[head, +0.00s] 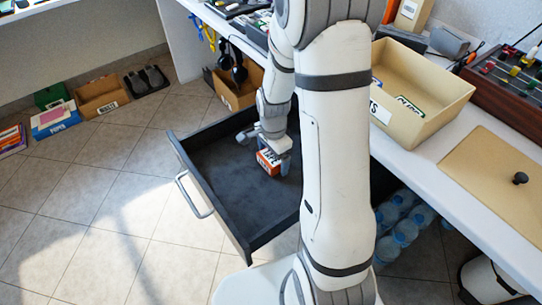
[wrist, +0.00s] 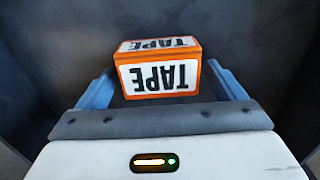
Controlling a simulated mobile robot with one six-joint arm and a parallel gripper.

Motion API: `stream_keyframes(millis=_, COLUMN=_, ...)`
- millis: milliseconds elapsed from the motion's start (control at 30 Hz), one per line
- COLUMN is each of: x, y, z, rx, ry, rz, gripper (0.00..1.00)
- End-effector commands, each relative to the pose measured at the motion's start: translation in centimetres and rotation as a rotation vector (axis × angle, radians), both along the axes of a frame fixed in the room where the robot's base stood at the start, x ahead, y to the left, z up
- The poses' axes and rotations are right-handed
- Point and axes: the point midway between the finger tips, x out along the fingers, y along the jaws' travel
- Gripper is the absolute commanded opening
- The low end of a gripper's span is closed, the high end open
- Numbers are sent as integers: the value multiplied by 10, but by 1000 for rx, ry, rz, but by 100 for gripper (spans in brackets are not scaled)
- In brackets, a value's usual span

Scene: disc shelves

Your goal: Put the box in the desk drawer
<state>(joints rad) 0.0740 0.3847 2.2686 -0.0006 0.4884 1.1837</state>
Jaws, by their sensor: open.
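The box (head: 268,162) is small and orange with a white label. In the wrist view the box (wrist: 158,70) reads "TAPE" upside down. It is inside the open, dark-lined desk drawer (head: 235,205), toward the back. My gripper (head: 275,158) reaches down into the drawer at the box. In the wrist view my gripper (wrist: 160,88) is open, with a blue finger on each side of the box and a gap visible beside it. I cannot tell whether the box rests fully on the drawer floor. My arm hides the drawer's right part.
The white desk (head: 440,170) on the right holds a tan bin (head: 445,95) and a tan board with a black knob (head: 500,175). Water bottles (head: 405,225) stand beneath it. Several small bins line the far left wall. The tiled floor (head: 90,215) left of the drawer is clear.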

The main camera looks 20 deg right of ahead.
Motion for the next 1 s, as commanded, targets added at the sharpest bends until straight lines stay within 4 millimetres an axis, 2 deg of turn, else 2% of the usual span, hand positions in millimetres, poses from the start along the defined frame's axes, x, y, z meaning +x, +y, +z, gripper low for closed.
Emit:
stream_keyframes(millis=200, x=1, y=0, z=11, rx=0, ry=-2, rz=0, gripper=90)
stream_keyframes(millis=600, x=1, y=0, z=94, rx=-1, ry=-4, rz=-1, gripper=90)
stream_keyframes(millis=733, x=1, y=0, z=112, rx=0, ry=-3, rz=-1, gripper=90)
stream_keyframes(millis=867, x=0, y=0, z=122, rx=0, ry=-1, rz=2, gripper=90)
stream_keyframes(millis=1000, x=-9, y=2, z=136, rx=-2, ry=-11, rz=85, gripper=90)
